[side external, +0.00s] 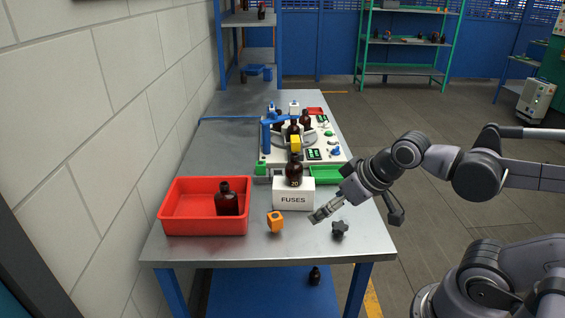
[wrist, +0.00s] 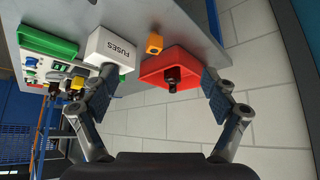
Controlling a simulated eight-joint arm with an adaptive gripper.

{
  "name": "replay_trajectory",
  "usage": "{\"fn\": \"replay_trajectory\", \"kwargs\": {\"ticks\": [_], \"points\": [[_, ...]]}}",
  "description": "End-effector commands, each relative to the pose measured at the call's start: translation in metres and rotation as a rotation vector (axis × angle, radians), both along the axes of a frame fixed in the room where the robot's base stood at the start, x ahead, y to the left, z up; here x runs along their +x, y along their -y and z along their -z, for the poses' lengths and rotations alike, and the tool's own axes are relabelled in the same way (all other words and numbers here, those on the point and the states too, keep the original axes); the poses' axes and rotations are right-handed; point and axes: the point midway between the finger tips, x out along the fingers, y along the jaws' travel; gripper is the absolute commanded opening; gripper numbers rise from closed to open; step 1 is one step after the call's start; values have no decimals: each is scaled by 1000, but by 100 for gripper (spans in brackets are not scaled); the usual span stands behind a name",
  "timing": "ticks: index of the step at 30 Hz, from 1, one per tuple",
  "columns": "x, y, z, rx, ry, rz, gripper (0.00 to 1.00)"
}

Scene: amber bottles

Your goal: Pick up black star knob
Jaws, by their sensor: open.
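The black star knob (side external: 340,229) lies on the grey metal table near its front right edge in the side view. It does not show in the wrist view. My gripper (side external: 316,217) is above the table, a little left of the knob and apart from it, pointing down and left. In the wrist view my gripper (wrist: 160,105) has its two fingers spread wide with nothing held between them.
An orange block (side external: 275,222) sits left of my gripper. The white FUSES box (side external: 293,200) stands behind, with an amber bottle (side external: 294,174) at it. A red bin (side external: 180,213) holding a bottle is at left. A green tray (side external: 325,175) lies farther back.

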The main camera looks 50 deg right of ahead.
Motion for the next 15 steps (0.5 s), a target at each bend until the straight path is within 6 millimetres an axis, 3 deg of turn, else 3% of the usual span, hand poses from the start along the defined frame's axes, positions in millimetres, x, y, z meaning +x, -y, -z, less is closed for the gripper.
{"fn": "replay_trajectory", "kwargs": {"ticks": [2,3,15], "points": [[0,0,0,0,0,0,83],[0,0,0,0,0,0,71],[1,2,0,11,-9,23,71]]}}
